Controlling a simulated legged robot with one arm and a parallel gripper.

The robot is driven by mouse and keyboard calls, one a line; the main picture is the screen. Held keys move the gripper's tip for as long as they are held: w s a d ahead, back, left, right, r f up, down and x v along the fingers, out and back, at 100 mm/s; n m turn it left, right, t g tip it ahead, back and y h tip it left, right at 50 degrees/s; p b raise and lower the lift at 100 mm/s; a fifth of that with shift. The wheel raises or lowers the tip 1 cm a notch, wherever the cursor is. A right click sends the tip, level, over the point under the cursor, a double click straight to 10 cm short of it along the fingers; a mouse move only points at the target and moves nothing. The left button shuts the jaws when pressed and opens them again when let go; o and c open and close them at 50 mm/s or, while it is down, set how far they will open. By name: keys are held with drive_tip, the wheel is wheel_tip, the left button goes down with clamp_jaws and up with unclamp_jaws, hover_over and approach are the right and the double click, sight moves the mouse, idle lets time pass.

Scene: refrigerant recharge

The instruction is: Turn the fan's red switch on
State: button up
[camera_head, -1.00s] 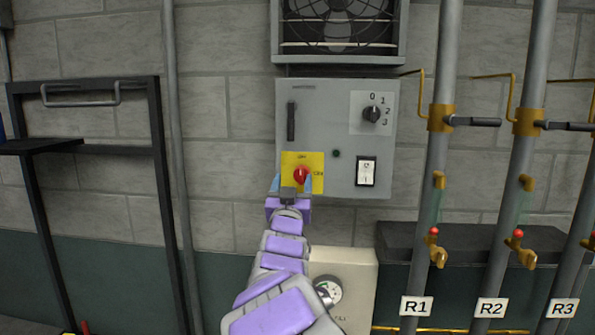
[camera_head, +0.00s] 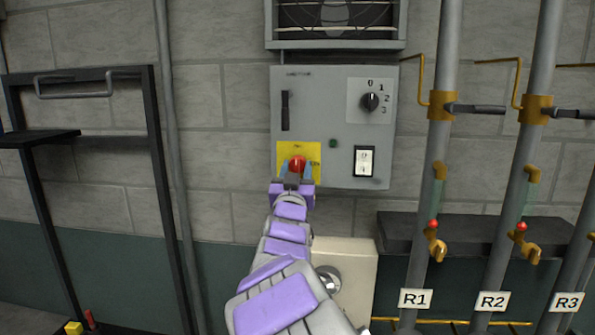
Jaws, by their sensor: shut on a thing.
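The fan's red switch (camera_head: 297,162) is a red rotary knob on a yellow plate (camera_head: 286,150), low on the left of a grey control panel (camera_head: 318,108). My gripper (camera_head: 297,170) is at the knob, with its blue-tipped fingers on either side, shut on it. The lower part of the knob and plate is hidden behind my gripper. The lettering on the plate is too small to read. The fan (camera_head: 335,14) sits in a frame above the panel, cut by the top edge of the view.
The panel also has a black dial (camera_head: 370,102) marked 0 to 3, a white rocker switch (camera_head: 364,162), a dark green lamp (camera_head: 333,143) and a black handle (camera_head: 285,110). Pipes with valves, labelled R1 (camera_head: 415,299), R2 and R3, stand right. A black cart frame (camera_head: 160,190) stands left.

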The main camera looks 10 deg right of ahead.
drive_tip(key=shift+a, duration=0.15)
drive_tip(key=shift+c, duration=0.2)
drive_tip(key=shift+m, duration=0.3)
drive_tip(key=m+h, duration=0.1)
drive_tip(key=m, duration=0.1)
drive_tip(key=m+g+h, duration=0.1)
drive_tip(key=m, duration=0.2)
drive_tip(key=shift+a+r+h+p, duration=0.1)
drive_tip(key=shift+a+h+p, duration=0.05)
drive_tip(key=shift+h+p, duration=0.2)
drive_tip(key=m+g+h, duration=0.1)
drive_tip(key=m, duration=0.2)
drive_tip(key=m+g+h, duration=0.1)
drive_tip(key=m+g, duration=0.1)
drive_tip(key=m, duration=0.2)
drive_tip(key=shift+w+a+m+p, duration=0.1)
drive_tip(key=shift+m+p, duration=0.2)
drive_tip(key=shift+p, duration=0.05)
drive_tip(key=m+g, duration=0.1)
drive_tip(key=m, duration=0.2)
drive_tip(key=m+g, duration=0.1)
drive_tip(key=m, duration=0.2)
drive_tip(key=shift+r+g+h+p, duration=0.1)
drive_tip(key=shift+g+h+p, duration=0.2)
drive_tip(key=shift+h, duration=0.05)
drive_tip(key=shift+m+g, duration=0.6)
drive_tip(key=shift+m, duration=1)
drive_tip(key=shift+f+y, duration=0.2)
drive_tip(key=shift+y, duration=0.2)
